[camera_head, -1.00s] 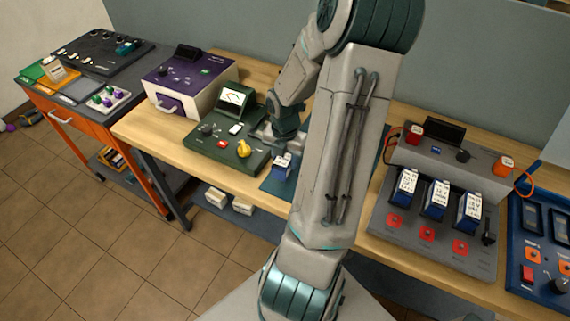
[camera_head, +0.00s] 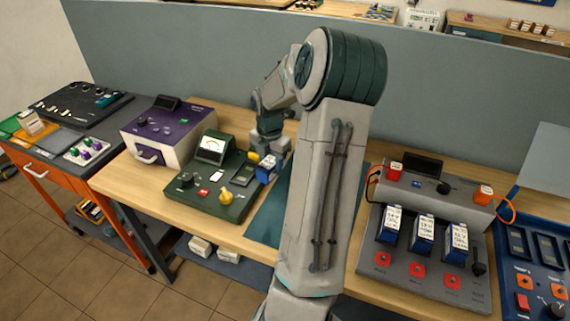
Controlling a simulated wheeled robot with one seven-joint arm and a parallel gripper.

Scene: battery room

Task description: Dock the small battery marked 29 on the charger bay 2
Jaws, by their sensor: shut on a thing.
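My gripper (camera_head: 269,146) is at the right rear of the green meter unit, shut on a small blue-and-white battery (camera_head: 266,168). The battery hangs below the jaws; its number is too small to read, and I cannot tell whether it touches the unit. The grey charger (camera_head: 404,268) is at the right, beyond my arm. Three blue batteries with white labels (camera_head: 391,222), (camera_head: 423,233), (camera_head: 457,243) stand in a row on it, each behind a red button. Bay numbers are not legible.
The green meter unit (camera_head: 226,182) has a yellow knob. A dark mat (camera_head: 265,222) lies on the wooden table beside it, partly hidden by my arm. A purple-topped box (camera_head: 160,138) stands left. A blue unit (camera_head: 547,283) adjoins the charger. A grey partition backs the table.

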